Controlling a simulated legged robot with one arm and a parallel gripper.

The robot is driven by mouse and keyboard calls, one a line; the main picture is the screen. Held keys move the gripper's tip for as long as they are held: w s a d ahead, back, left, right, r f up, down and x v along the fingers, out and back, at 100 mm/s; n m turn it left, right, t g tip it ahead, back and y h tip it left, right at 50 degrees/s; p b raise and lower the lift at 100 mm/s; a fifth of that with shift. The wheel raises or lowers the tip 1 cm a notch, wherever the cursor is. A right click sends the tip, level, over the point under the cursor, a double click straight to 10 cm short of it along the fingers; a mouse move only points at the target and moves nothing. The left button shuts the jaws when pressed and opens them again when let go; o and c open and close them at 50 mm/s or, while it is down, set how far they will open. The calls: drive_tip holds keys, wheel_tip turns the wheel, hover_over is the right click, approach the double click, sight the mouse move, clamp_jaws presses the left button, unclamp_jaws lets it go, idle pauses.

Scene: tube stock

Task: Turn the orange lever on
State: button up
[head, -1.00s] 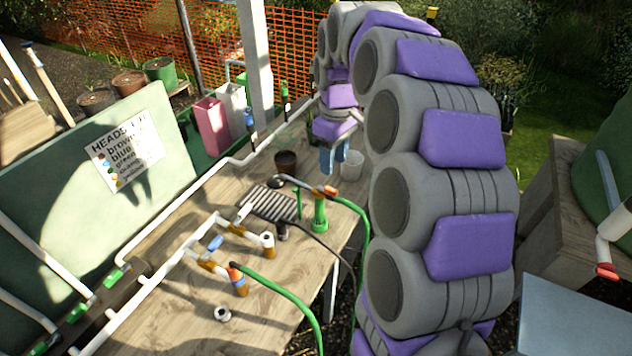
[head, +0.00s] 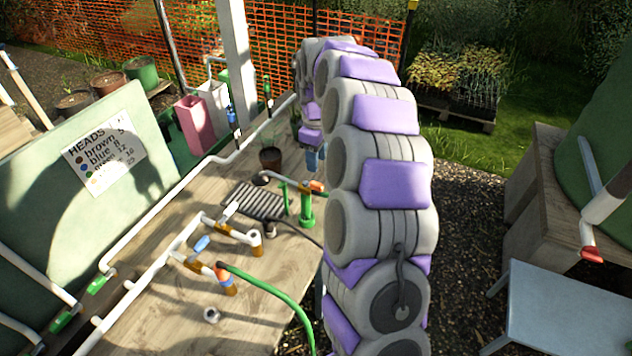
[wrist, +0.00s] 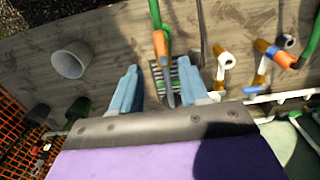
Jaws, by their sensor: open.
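An orange lever-like piece (head: 316,186) sits at the top of a green upright pipe (head: 306,210) on the bench. It also shows in the wrist view (wrist: 161,43), just past the gap between my fingertips. My gripper (wrist: 160,72) is open, with two blue fingers apart and nothing between them. In the head view my gripper (head: 315,158) is partly hidden by my arm, above and behind the orange piece. I see no contact with it.
A dark grate (head: 254,202) lies beside the green pipe. White pipes with a blue lever (head: 202,243) and an orange-and-blue hose fitting (head: 224,277) stand nearer. A white cup (wrist: 71,60) and a dark pot (head: 270,159) are on the bench. A grey-blue table (head: 565,305) stands right.

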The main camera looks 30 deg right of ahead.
sight(317, 183)
wheel_tip(317, 183, down, 9)
drive_tip(key=shift+b, duration=0.5)
clamp_jaws()
